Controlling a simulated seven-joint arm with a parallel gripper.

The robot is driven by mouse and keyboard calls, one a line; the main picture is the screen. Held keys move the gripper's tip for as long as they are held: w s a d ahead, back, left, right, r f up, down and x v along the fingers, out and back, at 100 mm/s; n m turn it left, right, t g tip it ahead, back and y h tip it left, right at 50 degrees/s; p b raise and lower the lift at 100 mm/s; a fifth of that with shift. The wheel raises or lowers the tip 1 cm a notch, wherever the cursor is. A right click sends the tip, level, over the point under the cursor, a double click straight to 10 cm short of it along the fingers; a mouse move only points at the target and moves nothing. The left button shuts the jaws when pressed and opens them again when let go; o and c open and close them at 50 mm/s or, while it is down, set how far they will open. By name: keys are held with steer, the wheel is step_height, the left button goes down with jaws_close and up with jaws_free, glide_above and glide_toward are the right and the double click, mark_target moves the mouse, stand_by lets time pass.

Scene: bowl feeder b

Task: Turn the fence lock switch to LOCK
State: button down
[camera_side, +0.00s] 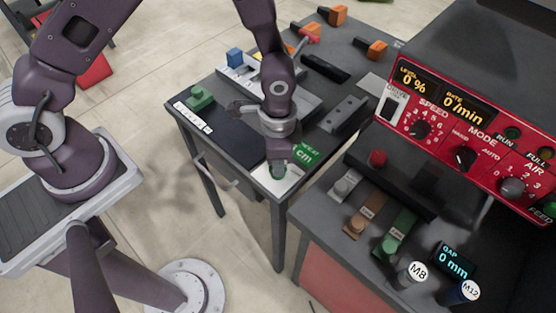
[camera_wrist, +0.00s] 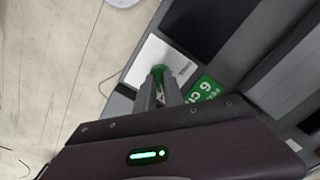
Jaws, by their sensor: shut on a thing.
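My gripper (camera_side: 278,168) points down at the near corner of the dark table. Its fingers are shut on a small green knob (camera_wrist: 157,71) that stands on a white plate (camera_wrist: 139,68). The plate (camera_side: 291,185) also shows in the side view, under my gripper. The fingers hide most of the knob, so its angle cannot be told. No readable lettering shows whether this is the fence lock switch, and no LOCK mark can be read.
A grey block (camera_side: 346,115) lies further right. The red control panel (camera_side: 440,138) with several knobs stands at the right, above several coloured levers. A green block (camera_side: 200,97) sits at the table's left.

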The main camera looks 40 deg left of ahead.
steer(key=shift+m, duration=0.3)
steer(key=c, duration=1.4)
jaws_free()
steer(key=shift+c, duration=0.2)
step_height(320, 180, up, 7)
steer(key=shift+r, duration=0.1)
